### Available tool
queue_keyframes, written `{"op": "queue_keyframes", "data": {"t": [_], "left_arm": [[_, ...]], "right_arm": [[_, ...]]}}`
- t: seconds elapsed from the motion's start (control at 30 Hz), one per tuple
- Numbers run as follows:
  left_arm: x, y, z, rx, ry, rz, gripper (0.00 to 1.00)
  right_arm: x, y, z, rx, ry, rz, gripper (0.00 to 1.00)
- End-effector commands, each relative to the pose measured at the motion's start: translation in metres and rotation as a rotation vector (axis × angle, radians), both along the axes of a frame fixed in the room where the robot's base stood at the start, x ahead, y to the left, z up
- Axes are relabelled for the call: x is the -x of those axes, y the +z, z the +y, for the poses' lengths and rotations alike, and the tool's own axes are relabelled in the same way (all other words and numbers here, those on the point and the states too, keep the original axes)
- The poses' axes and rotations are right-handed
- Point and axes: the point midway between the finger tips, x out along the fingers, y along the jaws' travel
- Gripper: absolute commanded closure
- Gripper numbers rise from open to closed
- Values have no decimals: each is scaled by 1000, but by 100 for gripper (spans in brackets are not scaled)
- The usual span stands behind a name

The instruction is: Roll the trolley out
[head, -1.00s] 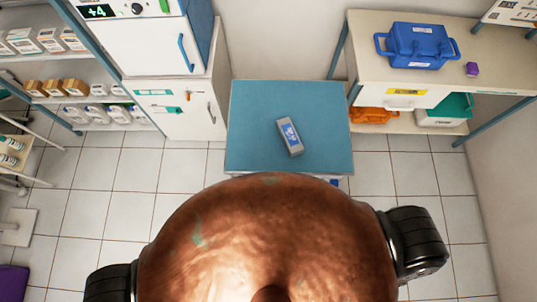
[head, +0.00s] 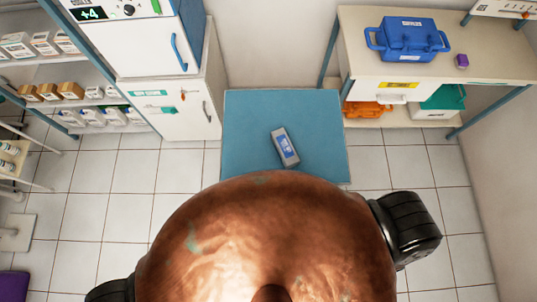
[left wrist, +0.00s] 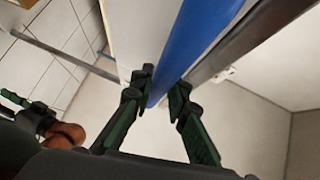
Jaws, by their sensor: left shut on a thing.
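The trolley (head: 248,135) shows in the head view as a blue-topped unit in front of the back wall. A small grey box with a blue label (head: 286,147) lies on its top. My left gripper is hidden in the head view. A green-black part that looks like my right gripper (left wrist: 15,98) shows at the left edge; its jaws are unclear.
A white cabinet (head: 165,112) stands left of the trolley. A bench (head: 365,30) with a blue case (head: 408,40) and a purple cube (head: 462,61) stands at right. Shelves (head: 45,62) line the left.

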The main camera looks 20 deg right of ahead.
Motion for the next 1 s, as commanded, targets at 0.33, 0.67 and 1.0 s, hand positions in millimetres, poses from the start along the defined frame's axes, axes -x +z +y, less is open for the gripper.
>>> {"op": "queue_keyframes", "data": {"t": [0.33,0.67,1.0], "left_arm": [[4,-1,1,0,-4,3,67],[4,-1,3,0,-2,3,67],[32,6,53,-3,-2,7,67]], "right_arm": [[1,0,-1,1,0,1,58],[0,1,-6,6,3,0,58],[0,0,-3,3,1,0,58]]}}
